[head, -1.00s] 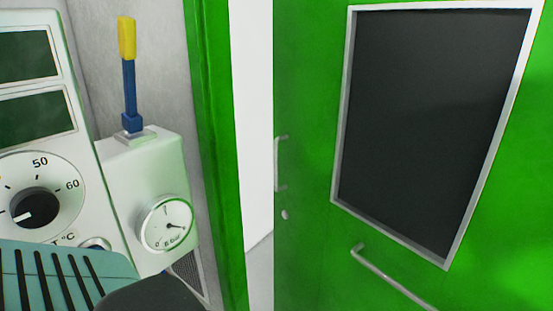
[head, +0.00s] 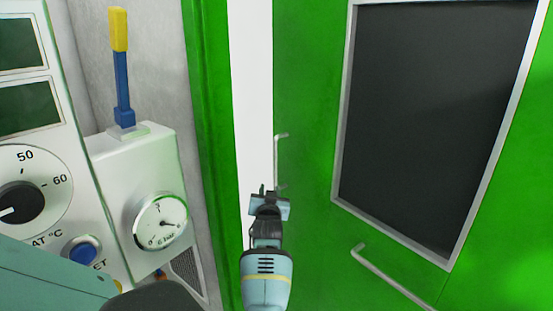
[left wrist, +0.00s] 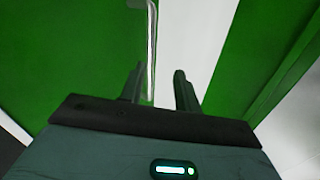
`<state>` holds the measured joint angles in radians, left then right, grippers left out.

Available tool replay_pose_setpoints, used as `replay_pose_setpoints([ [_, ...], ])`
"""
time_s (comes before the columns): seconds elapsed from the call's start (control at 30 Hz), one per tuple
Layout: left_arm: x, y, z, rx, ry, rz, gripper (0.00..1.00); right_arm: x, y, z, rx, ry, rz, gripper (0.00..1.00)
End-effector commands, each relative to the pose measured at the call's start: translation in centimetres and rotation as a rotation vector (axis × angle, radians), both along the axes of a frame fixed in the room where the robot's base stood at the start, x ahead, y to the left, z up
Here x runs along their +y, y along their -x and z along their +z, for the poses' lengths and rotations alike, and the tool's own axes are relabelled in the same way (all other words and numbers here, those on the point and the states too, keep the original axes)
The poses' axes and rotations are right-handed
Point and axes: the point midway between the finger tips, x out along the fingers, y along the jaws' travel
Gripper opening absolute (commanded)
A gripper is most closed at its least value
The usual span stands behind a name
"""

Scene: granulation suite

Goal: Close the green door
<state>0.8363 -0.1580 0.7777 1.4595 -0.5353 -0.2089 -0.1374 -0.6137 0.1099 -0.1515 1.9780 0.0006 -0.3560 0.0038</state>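The green door (head: 310,130) stands ajar, with a dark window in a grey frame (head: 440,110). A pale gap separates its free edge from the green door frame (head: 212,130). A thin metal handle (head: 281,136) sits near the free edge, and a second bar handle (head: 390,276) is below the window. My left gripper (head: 268,192) is at the door's free edge, just below the thin handle. In the left wrist view my left gripper (left wrist: 159,80) is open, and the handle (left wrist: 151,45) appears between its fingers; contact cannot be told. My right gripper is out of view.
A white control panel with a dial (head: 20,200) stands at the left. Beside it is a box with a pressure gauge (head: 160,221) and a blue lever with a yellow tip (head: 121,75). The gap beside the door looks clear.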

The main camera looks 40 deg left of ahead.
Motion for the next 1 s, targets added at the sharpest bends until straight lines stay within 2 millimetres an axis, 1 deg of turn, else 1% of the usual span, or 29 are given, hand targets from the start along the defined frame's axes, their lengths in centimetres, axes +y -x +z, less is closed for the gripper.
replay_pose_setpoints([
  [0.03, 0.3, -1.0, 1.4, -0.03, 0.024, 0.016, 0.32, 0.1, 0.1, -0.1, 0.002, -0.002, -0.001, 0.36],
  [0.13, 0.8, -2.4, 3.5, -0.067, 0.057, 0.043, 0.32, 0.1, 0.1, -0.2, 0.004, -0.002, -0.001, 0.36],
  [0.2, 0.9, -3.2, 4.6, -0.086, 0.078, 0.052, 0.32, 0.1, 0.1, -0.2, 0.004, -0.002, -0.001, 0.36],
  [0.33, 1.0, -4.1, 5.9, -0.108, 0.1, 0.061, 0.32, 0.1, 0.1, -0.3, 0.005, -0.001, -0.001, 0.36],
  [0.5, 1.0, -4.4, 6.4, -0.115, 0.108, 0.065, 0.32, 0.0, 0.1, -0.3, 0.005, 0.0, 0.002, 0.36],
  [1.0, 0.8, -4.6, 6.4, -0.116, 0.108, 0.065, 0.32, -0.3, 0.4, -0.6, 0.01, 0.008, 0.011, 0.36],
])
